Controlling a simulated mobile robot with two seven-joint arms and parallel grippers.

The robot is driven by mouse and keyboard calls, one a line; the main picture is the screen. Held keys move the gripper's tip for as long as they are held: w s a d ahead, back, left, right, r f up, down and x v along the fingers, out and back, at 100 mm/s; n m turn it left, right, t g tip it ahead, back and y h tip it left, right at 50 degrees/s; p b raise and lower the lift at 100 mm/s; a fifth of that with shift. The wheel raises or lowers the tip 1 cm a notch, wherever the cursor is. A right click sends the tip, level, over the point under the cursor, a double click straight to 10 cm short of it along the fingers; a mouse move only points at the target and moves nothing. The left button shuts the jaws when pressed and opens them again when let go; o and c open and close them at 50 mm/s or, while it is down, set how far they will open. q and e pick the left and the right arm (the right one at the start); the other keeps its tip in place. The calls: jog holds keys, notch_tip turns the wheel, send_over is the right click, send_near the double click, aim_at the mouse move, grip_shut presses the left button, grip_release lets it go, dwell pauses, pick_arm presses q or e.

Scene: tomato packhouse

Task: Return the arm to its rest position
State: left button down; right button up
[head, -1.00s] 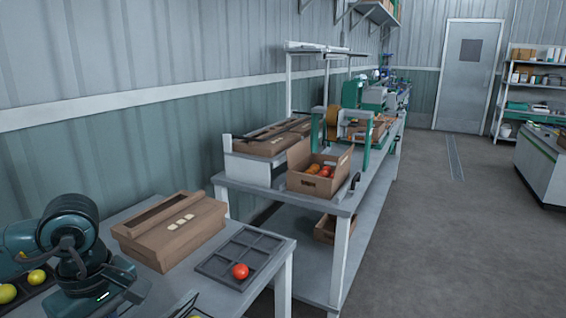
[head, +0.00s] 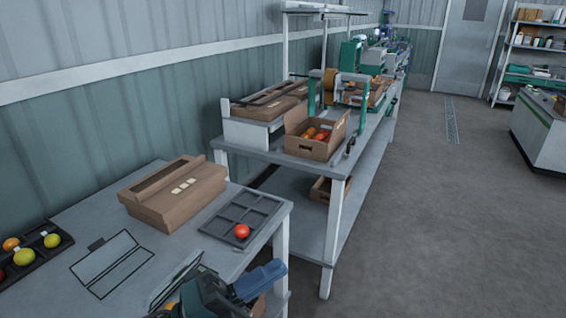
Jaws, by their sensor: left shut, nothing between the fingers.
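My left gripper (head: 262,280) is at the bottom of the head view, over the front right corner of the near table (head: 60,300). It has a dark teal body and a blue end piece, is shut and holds nothing. The fingertips are hard to make out against the arm. My right gripper is not in view.
A closed brown carton (head: 160,210) and a grey compartment tray (head: 212,222) with one red tomato (head: 241,231) are on the near table. A dark tray (head: 28,267) of tomatoes is at left, beside a black outline (head: 100,292). A tilted grey panel (head: 165,288) stands near the gripper. A second bench (head: 245,157) carries cartons.

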pick_arm(q)
jog(key=w+a+f+n+t+y+p, duration=0.1)
jog(key=a+f+n+t+y, duration=0.25)
jog(key=f+n+y, duration=0.55)
jog(key=w+a+f+n+t+y, duration=0.1)
jog(key=a+f+n+t+y, duration=0.35)
jog(key=n, duration=0.85)
jog(key=s+a+f+n+g+y+p, duration=0.1)
jog(key=s+a+f+n+g+y, duration=0.3)
jog(key=s+f, duration=0.5)
notch_tip(320, 180, down, 5)
jog(key=n+g, duration=0.2)
jog(key=n, duration=0.1)
jog(key=shift+s+r+g, duration=0.15)
jog(key=shift+s+g, duration=0.15)
jog(key=shift+s, duration=0.05)
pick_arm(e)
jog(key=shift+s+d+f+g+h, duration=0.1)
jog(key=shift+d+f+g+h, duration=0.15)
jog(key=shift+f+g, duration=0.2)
